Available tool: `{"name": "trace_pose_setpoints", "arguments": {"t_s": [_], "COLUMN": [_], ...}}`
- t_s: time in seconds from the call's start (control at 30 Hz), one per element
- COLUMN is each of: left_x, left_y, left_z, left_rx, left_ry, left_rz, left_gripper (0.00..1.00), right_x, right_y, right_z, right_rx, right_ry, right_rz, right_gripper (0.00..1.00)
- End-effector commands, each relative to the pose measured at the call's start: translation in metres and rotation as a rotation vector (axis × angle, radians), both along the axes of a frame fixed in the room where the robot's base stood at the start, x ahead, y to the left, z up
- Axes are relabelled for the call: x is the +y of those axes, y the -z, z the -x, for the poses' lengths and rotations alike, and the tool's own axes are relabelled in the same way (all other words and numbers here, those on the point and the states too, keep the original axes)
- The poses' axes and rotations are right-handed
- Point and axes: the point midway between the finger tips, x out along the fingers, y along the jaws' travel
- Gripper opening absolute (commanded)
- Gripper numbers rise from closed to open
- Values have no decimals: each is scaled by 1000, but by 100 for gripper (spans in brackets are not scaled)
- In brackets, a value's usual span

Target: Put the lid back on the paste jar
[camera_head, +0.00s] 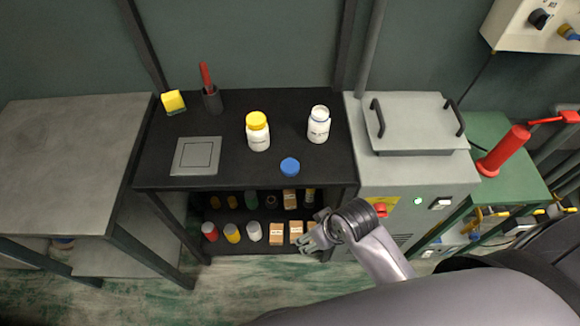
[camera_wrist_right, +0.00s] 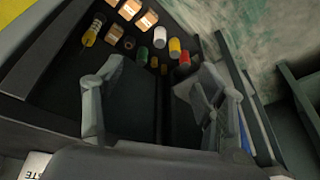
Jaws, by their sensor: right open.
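A white jar (camera_head: 319,128) stands upright and open, without a lid, at the right of the black table; its label is too small to read. A blue lid (camera_head: 290,167) lies on the table near the front edge, in front and to the left of that jar, apart from it. My right gripper (camera_head: 316,236) is open and empty, in front of the table's front edge and below the lid in the picture. In the right wrist view its fingers (camera_wrist_right: 156,82) are spread with nothing between them. My left gripper is not in view.
A yellow-capped white jar (camera_head: 257,132) stands left of the open jar. A grey square plate (camera_head: 196,156), a dark cup (camera_head: 212,100) with a red-handled tool and a yellow sponge (camera_head: 173,102) are farther left. Bottles and boxes fill the shelf below. A grey machine (camera_head: 420,180) adjoins the right.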

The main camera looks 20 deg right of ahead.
Motion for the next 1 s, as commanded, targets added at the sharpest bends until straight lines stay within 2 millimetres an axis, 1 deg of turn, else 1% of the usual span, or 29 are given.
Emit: {"name": "trace_pose_setpoints", "arguments": {"t_s": [0.03, 0.1, 0.2, 0.3, 0.47, 0.6, 0.73, 0.87, 1.0], "left_x": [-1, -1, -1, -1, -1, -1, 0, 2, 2], "left_y": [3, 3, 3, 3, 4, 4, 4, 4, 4], "left_z": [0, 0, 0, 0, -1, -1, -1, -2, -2], "left_rx": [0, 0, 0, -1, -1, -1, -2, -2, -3], "left_ry": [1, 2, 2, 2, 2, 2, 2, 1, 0], "left_rz": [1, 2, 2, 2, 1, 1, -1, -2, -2], "left_gripper": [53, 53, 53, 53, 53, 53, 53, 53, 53], "right_x": [15, 31, 49, 64, 76, 77, 71, 59, 42], "right_y": [-27, -47, -68, -84, -105, -123, -142, -163, -191], "right_z": [-18, -29, -45, -59, -82, -103, -123, -143, -162], "right_rx": [-32, -36, -38, -32, -11, 19, 54, 96, 142], "right_ry": [-62, -138, -246, -349, -493, -598, -672, -724, -757], "right_rz": [-23, -44, -60, -59, -33, 11, 63, 120, 178], "right_gripper": [65, 65, 65, 65, 65, 65, 65, 65, 65]}}
